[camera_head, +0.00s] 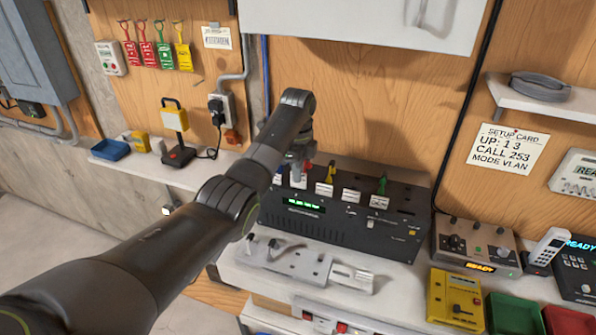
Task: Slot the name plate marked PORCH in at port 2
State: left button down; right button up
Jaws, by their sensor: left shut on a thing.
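The black switch box (330,223) with a lit green display (304,205) stands on the bench in the middle. Several white name plates stand in a row along its top, such as one (324,188), another (351,195) and a third (379,201). Their lettering is too small to read, so I cannot tell which says PORCH. My left gripper (299,168) is over the left end of the row, shut on a small white name plate (298,182). My arm partly hides this end, and I cannot tell whether that plate is seated. My right gripper is not in view.
Yellow (329,172) and green (382,185) plugs stand behind the plates. A grey device (475,246) and yellow box (455,298) stand right. A setup card (506,148) hangs on the wall.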

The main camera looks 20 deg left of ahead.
pick_arm(q)
jog(key=shift+f, duration=1)
dwell(2.1)
jog(key=c, duration=1.1)
grip_release()
jog(key=shift+r, duration=3.75)
